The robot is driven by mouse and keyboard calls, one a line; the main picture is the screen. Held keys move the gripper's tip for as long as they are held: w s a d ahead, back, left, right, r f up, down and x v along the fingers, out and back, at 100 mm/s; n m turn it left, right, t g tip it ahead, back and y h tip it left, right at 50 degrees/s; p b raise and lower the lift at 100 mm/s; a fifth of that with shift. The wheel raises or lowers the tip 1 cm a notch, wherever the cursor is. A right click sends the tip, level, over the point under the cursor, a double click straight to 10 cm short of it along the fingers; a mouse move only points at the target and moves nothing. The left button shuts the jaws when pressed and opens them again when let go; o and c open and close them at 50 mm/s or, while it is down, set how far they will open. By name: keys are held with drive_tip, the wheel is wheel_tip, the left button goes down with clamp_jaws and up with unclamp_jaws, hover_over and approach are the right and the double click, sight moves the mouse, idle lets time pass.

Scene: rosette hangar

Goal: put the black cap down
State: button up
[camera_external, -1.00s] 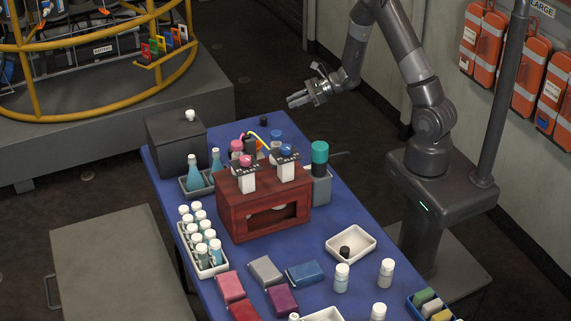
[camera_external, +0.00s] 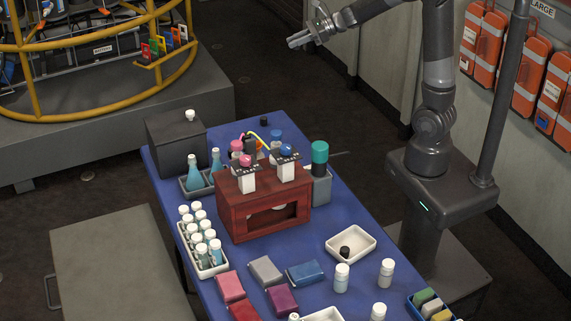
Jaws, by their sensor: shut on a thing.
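My gripper (camera_external: 299,40) is high beyond the far end of the blue table (camera_external: 215,290), pointing left. It is shut on the black cap, which is too small and dark to make out between the fingers. Another small black cap-like piece (camera_external: 263,121) stands on the table's far right part. A further black piece (camera_external: 345,251) lies in the white tray (camera_external: 366,239) near the right edge. My gripper is well away from both.
A red wooden stand (camera_external: 235,217) is mid-table. A green-capped bottle (camera_external: 320,153), a dark box (camera_external: 166,145) and a rack of white-capped vials (camera_external: 206,271) surround it. Coloured blocks (camera_external: 266,270) and loose white-capped bottles (camera_external: 342,279) fill the near end.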

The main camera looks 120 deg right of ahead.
drive_tip(key=w+a+f+n+y, duration=0.3)
drive_tip(key=w+a+n+y, duration=0.35)
drive_tip(key=a, duration=0.55)
drive_tip(key=a+f+n+g+y, duration=0.2)
drive_tip(key=a+n+g+y, duration=0.1)
drive_tip(key=a+n+g, duration=0.2)
drive_tip(key=a+f+n+g+y, duration=0.2)
drive_tip(key=a+n+g+y, duration=0.2)
drive_tip(key=a, duration=0.5)
drive_tip(key=a+f+n+g+y, duration=0.2)
drive_tip(key=a+n+g+y, duration=0.1)
drive_tip(key=a+n+g, duration=0.3)
drive_tip(key=shift+w+a+f+n, duration=0.2)
drive_tip(key=shift+a+n, duration=0.2)
drive_tip(key=shift+a, duration=0.15)
drive_tip(key=shift+w+a+f+n, duration=0.1)
drive_tip(key=shift+w+a+n, duration=0.05)
drive_tip(key=shift+a+n, duration=0.3)
drive_tip(key=s+a+f+n+g+h, duration=0.2)
drive_tip(key=s+a+n+g+h, duration=0.35)
drive_tip(key=n+g+h, duration=0.5)
wheel_tip(320, 180, up, 11)
drive_tip(key=n+t+h, duration=1.1)
drive_tip(key=n+t, duration=1.2)
drive_tip(key=n, duration=1.1)
hover_over(356, 243)
wheel_tip(356, 243, down, 36)
drive_tip(key=shift+r, duration=0.2)
